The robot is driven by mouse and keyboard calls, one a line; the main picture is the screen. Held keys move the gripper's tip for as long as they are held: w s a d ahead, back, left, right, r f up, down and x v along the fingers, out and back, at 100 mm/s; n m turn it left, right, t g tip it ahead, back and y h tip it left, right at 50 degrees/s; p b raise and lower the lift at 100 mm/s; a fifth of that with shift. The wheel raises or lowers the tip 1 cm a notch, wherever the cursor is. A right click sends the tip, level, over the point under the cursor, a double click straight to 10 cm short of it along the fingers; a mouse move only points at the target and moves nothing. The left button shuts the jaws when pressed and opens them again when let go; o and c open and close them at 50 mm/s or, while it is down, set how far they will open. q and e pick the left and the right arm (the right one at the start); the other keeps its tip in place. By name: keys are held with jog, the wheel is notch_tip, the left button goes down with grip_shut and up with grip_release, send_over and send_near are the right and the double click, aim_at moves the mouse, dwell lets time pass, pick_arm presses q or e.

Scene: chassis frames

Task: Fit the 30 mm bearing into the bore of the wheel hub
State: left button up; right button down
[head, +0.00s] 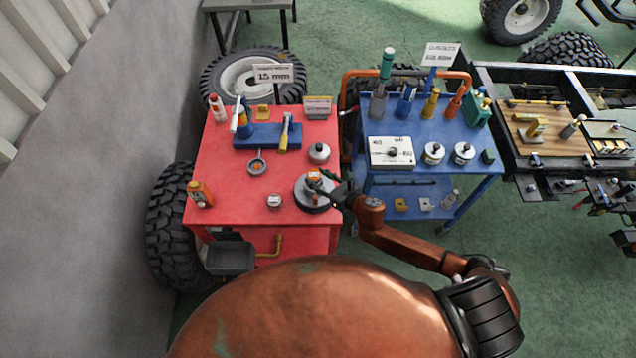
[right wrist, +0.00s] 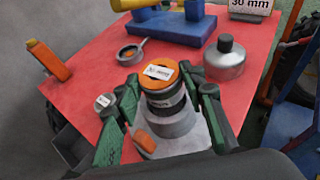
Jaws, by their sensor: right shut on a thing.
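The wheel hub (head: 310,201), a round grey part, lies near the front right of the red table; it also shows under my gripper in the right wrist view (right wrist: 178,127). My right gripper (head: 328,182) comes in from the right, above the hub. In the right wrist view its green-and-black fingers (right wrist: 168,103) are shut on a part with an orange top and a white "30 mm" label, the bearing (right wrist: 158,77). The bearing is over the middle of the hub; its lower edge is hidden, so I cannot tell whether it is in the bore. My left gripper is not in view.
On the red table (head: 230,160) stand a lidded metal jar (head: 319,152), a small pan (head: 257,166), a small labelled round part (head: 274,201), an orange bottle (head: 200,194) and a blue block (head: 255,139). A blue cart (head: 430,182) stands close on the right.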

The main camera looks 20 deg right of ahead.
notch_tip(320, 180, down, 2)
jog(key=shift+a+f, duration=0.1)
jog(key=shift+f, duration=0.15)
jog(key=shift+s+f+b, duration=0.25)
jog(key=shift+f+b, duration=0.25)
jog(key=shift+f, duration=0.25)
jog(key=c, duration=1.5)
grip_release()
jog(key=shift+s+f, duration=0.1)
jog(key=shift+c, duration=0.2)
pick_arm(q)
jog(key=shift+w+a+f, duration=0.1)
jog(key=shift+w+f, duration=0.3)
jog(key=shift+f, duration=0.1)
pick_arm(e)
jog(key=o, duration=0.3)
jog(key=shift+f, duration=0.25)
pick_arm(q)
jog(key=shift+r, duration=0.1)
pick_arm(e)
jog(key=shift+r, duration=0.15)
jog(key=shift+r+p, duration=0.4)
jog(key=shift+p, duration=0.05)
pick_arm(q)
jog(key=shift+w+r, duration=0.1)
pick_arm(e)
jog(key=r+v, duration=0.1)
jog(key=v, duration=1.1)
jog(key=shift+w, duration=0.25)
